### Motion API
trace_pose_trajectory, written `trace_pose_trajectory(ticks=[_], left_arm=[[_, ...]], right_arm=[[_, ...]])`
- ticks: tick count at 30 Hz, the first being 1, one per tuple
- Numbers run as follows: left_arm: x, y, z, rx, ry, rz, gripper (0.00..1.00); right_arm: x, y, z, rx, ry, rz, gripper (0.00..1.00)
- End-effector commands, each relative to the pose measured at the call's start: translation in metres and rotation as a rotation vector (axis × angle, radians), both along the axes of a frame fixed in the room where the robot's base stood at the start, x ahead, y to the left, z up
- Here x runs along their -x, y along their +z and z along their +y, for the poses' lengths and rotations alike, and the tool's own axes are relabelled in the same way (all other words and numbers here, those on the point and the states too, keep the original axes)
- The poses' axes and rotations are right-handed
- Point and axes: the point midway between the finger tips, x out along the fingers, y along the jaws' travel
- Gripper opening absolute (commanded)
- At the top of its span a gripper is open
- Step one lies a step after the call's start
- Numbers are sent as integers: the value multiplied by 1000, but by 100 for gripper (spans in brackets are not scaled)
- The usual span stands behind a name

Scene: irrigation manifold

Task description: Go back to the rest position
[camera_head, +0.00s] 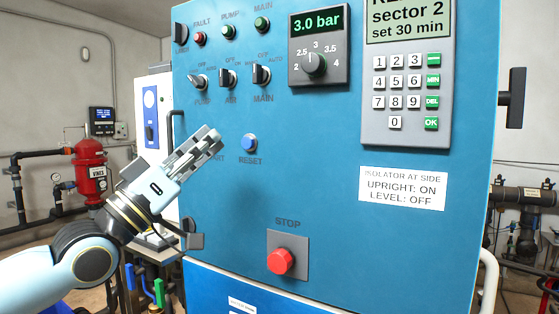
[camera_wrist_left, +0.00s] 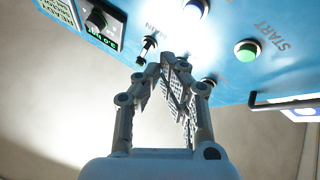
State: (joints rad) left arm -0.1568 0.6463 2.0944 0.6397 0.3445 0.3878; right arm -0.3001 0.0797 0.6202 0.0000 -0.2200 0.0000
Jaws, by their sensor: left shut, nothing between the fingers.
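My left gripper (camera_head: 209,140) is shut and empty, pointing up and right in front of the blue control panel (camera_head: 330,190). It covers the spot of the START label in the head view. In the left wrist view the fingers (camera_wrist_left: 168,62) meet at the tips. The panel shows behind them there, with a green button (camera_wrist_left: 247,50) labelled START to the right of the fingertips. I cannot tell the exact gap between fingertips and panel. My right gripper is not in view.
The panel carries a blue RESET button (camera_head: 249,143), a red STOP button (camera_head: 280,261), three selector switches, a pressure dial (camera_head: 314,63) below "3.0 bar" and a keypad (camera_head: 406,92). A black isolator handle (camera_head: 515,98) sticks out at the right side. A red vessel (camera_head: 90,170) stands left.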

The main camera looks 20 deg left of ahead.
Motion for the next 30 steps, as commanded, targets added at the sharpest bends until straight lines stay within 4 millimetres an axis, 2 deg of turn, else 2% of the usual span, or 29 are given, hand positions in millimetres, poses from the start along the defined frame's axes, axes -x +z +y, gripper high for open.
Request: trace_pose_trajectory(ticks=[5,7,8,11,16,20,21,23,24,26,27,29,30], left_arm=[[0,-4,0,0,0,1,0],[1,-17,0,10,2,8,0],[1,-27,0,21,3,13,0],[-8,-88,12,61,49,78,0],[-26,-224,40,58,169,273,0],[-26,-333,56,22,251,445,0],[-23,-366,59,7,272,498,0],[-16,-417,63,-16,302,582,0],[-10,-449,65,-32,319,638,0],[3,-498,66,-60,341,724,0],[13,-531,67,-79,353,783,0],[31,-579,66,-110,368,872,0],[44,-610,64,-133,375,932,0]], right_arm=[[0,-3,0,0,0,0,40],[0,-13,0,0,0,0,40],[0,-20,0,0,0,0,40],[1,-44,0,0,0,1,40],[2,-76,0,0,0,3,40],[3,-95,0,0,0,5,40],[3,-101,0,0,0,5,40],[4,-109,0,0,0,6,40],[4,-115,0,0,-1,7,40],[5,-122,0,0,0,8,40],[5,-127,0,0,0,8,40],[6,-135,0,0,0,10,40],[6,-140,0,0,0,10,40]])
